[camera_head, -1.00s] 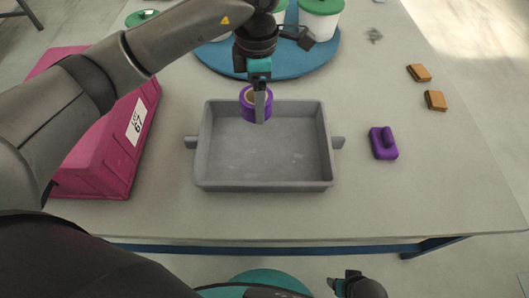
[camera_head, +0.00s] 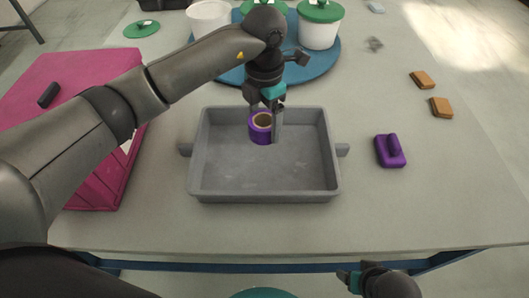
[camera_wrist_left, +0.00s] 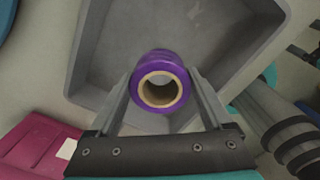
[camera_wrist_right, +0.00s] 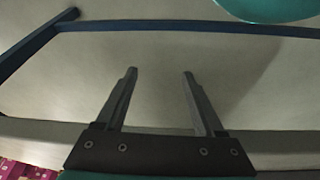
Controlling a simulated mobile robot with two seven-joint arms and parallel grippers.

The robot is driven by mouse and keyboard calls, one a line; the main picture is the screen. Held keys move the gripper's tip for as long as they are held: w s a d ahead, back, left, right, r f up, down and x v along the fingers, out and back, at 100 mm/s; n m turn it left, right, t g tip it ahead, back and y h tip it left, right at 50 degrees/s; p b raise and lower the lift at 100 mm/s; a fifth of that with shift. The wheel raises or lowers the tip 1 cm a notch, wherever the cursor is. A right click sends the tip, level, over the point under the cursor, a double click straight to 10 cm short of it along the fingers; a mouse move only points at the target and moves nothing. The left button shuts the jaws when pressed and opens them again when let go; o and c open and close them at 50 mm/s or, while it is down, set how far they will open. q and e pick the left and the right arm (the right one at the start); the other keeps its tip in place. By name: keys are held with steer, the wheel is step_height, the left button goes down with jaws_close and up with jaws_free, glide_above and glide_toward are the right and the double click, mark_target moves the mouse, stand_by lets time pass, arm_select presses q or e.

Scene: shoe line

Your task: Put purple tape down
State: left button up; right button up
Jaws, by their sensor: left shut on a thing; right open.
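A roll of purple tape (camera_head: 259,128) with a tan core is held by my left gripper (camera_head: 272,122), over the inside of the grey tray (camera_head: 265,197) near its back wall. In the left wrist view the purple tape (camera_wrist_left: 160,80) sits between the two fingers (camera_wrist_left: 160,92), with the tray floor (camera_wrist_left: 120,35) behind it. I cannot tell whether the tape touches the tray floor. My right gripper (camera_wrist_right: 160,72) is open and empty in the right wrist view. In the head view it shows low, in front of the table edge (camera_head: 350,280).
A pink crate (camera_head: 115,180) stands left of the tray. A purple handled block (camera_head: 390,151) and two orange-brown blocks (camera_head: 423,79) lie to the right. White tubs with green lids (camera_head: 319,28) stand on a blue round mat (camera_head: 330,60) behind. The table's front right is clear.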

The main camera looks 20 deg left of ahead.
arm_select(q)
steer(key=b, duration=0.2)
glide_above(264, 159)
step_height(264, 159, down, 6)
steer(key=shift+r, duration=0.1)
steer(key=shift+w+f, duration=0.1)
steer(key=shift+f, duration=0.3)
step_height(264, 159, down, 3)
steer(key=shift+r+b, duration=0.2)
steer(key=shift+b, duration=0.45)
steer(key=shift+f, duration=0.5)
arm_select(e)
step_height(264, 159, up, 8)
steer(key=t, duration=0.1)
steer(key=shift+w+a+t, duration=0.15)
steer(key=shift+w+t, duration=0.15)
steer(key=shift+r, duration=0.1)
arm_select(q)
steer(key=shift+f, duration=0.1)
steer(key=o, duration=1.2)
arm_select(e)
steer(key=shift+w+a, duration=0.15)
steer(key=shift+w, duration=0.05)
